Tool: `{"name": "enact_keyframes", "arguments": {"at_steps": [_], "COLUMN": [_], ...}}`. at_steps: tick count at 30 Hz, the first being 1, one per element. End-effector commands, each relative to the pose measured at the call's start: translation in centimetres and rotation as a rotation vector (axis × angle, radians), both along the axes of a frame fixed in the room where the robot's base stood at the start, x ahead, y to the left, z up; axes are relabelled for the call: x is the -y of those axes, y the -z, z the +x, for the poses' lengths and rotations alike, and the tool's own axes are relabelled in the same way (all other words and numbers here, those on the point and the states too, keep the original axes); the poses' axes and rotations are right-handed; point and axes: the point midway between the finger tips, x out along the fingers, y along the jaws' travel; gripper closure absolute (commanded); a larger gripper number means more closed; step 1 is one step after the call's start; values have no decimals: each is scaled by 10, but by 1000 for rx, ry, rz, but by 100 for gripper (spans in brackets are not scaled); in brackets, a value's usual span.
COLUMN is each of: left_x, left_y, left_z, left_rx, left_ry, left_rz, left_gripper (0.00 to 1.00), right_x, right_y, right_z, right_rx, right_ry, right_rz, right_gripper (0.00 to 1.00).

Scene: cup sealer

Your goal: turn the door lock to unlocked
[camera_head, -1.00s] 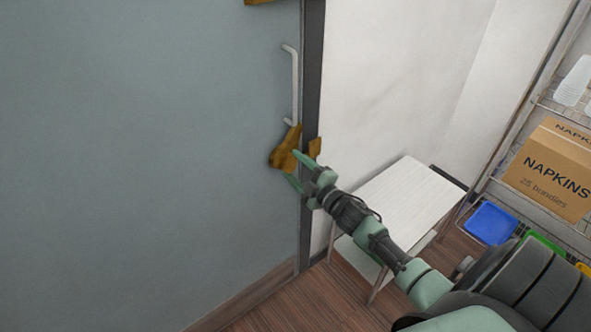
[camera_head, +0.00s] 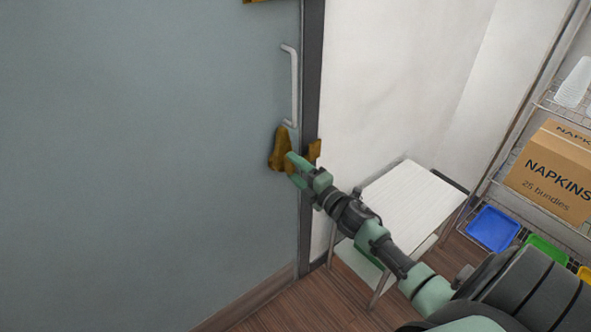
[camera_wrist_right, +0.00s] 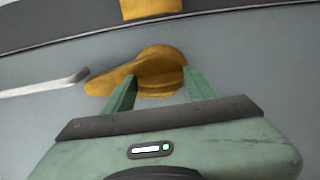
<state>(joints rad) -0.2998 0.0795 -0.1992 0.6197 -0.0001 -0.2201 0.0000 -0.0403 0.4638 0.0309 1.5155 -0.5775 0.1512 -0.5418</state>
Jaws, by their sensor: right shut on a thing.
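The door lock (camera_head: 279,147) is a brass-coloured piece on the grey-blue door (camera_head: 150,150), just below the door's handle. It also shows in the right wrist view (camera_wrist_right: 160,66), with a long turn piece pointing left and down. My right gripper (camera_head: 290,163) is at the lock, and in the wrist view its two green fingers (camera_wrist_right: 158,88) stand on either side of the turn piece, shut on it. The fingertips hide part of the lock. My left gripper is not in view.
A pale vertical handle (camera_head: 292,85) is above the lock. A brass plate (camera_head: 315,150) sits on the dark frame. A white-topped table (camera_head: 408,200) stands right of the door, near a wire shelf with a napkin box (camera_head: 553,170) and coloured bins (camera_head: 493,228).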

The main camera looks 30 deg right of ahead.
Motion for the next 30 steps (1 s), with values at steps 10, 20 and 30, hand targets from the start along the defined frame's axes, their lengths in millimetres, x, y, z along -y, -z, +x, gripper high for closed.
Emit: {"name": "enact_keyframes", "arguments": {"at_steps": [10, 20, 30], "left_x": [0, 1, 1], "left_y": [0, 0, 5], "left_z": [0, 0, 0], "left_rx": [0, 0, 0], "left_ry": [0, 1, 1], "left_rz": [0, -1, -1], "left_gripper": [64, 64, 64], "right_x": [0, 0, 3], "right_y": [1, 1, 3], "right_z": [0, 0, -39], "right_rx": [-2, 0, -3], "right_ry": [-1, -1, -1], "right_rz": [-13, -8, -8], "right_gripper": [36, 22, 22]}}
